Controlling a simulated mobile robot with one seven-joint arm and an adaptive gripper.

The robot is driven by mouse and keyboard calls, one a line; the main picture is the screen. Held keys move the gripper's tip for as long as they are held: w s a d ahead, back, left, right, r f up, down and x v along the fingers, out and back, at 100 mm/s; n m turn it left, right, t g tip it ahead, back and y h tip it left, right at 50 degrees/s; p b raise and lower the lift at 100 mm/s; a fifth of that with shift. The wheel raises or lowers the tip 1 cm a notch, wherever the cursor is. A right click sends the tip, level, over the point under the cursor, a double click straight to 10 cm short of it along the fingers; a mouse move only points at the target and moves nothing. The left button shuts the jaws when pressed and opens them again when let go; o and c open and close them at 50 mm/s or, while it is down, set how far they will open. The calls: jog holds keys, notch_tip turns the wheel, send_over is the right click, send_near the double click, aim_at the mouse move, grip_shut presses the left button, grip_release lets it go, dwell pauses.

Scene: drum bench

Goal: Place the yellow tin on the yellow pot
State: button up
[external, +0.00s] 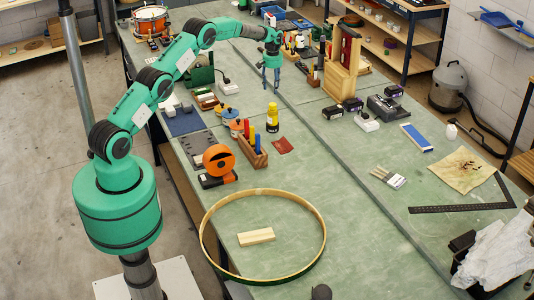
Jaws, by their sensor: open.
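A yellow cylinder with a dark band, which looks like the yellow tin (272,118), stands upright on the green bench near the middle.
A wooden block holding colourful-handled tools (252,152) and an orange tape dispenser (218,160) stand in front of the pots. A large hoop (324,238) lies nearer the camera. A tall wooden rack (340,78) stands to the right of my gripper.

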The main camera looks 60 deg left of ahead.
dwell(0.8)
jog(key=s+d+r+m+t, duration=0.1)
jog(key=s+d+r, duration=0.1)
jog(key=d+r, duration=0.6)
jog(key=s+d+r+m, duration=0.15)
jog(key=d+r, duration=0.25)
jog(key=r, duration=0.8)
jog(key=s+d+r+m+t, duration=0.2)
jog(key=s+d+r+m, duration=0.1)
jog(key=s+d+r, duration=1.2)
jog(key=s+d+r+m, duration=0.1)
jog(key=s+d+r, duration=0.1)
jog(key=s+d, duration=0.35)
jog(key=s+d+r+m+t, duration=0.1)
jog(key=s+d+r, duration=0.15)
jog(key=s, duration=0.55)
jog(key=s+d+r+m, duration=0.1)
jog(key=s+d+r, duration=0.15)
jog(key=s, duration=0.35)
jog(key=s+d+f+m, duration=0.1)
jog(key=s+d+f, duration=0.2)
jog(key=s, duration=0.7)
jog(key=s+d+f+m+t, duration=0.1)
jog(key=s+d+f, duration=0.2)
jog(key=s, duration=0.6)
jog(key=shift+s+d+t, duration=0.15)
jog(key=shift+s+t, duration=0.15)
jog(key=shift+s, duration=0.05)
